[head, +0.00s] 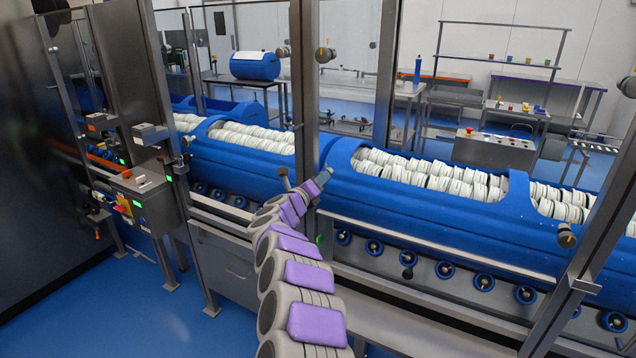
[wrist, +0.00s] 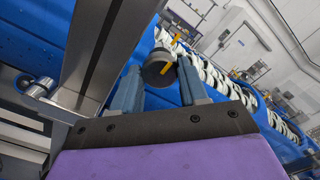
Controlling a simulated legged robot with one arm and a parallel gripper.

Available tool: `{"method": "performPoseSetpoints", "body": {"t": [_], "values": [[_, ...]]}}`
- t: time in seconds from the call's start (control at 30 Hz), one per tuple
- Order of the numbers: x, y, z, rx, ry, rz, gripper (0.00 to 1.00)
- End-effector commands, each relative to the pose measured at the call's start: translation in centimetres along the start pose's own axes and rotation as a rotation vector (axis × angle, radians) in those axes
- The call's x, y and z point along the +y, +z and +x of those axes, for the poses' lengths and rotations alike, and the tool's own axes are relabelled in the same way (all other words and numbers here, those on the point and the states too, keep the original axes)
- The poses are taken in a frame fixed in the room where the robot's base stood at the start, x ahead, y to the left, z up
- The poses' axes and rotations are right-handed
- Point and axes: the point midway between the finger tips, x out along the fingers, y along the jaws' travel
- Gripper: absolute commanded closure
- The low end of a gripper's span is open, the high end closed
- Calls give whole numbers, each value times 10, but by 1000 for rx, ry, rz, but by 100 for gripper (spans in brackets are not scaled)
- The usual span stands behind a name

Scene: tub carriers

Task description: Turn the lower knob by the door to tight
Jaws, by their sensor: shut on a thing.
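The lower knob (wrist: 157,70) is dark and round with a yellow mark, seen in the wrist view beside the metal door post (wrist: 108,45). My gripper (wrist: 158,80) is shut on it, with one blue-grey finger on each side. In the head view my gripper (head: 323,177) is at the same post (head: 305,90), and its fingers hide the knob there. The upper knob (head: 325,54), dark with a yellow mark, sits higher on this post, well above my gripper. The wording for tight cannot be read in either view.
Behind the post runs a blue tub carrier (head: 430,205) filled with white discs, above a row of rollers (head: 430,268). A control box (head: 145,203) stands at the left. A grey cylindrical stub (wrist: 42,87) sticks out left of the post. Blue floor is open at the lower left.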

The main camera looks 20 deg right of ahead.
Motion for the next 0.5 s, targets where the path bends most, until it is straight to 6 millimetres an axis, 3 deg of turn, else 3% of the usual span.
{"method": "performPoseSetpoints", "body": {"t": [0.37,0.4,0.5], "values": [[5,-4,0,6,9,2,87],[5,-4,0,6,10,2,54],[4,-3,0,4,8,2,44]]}}
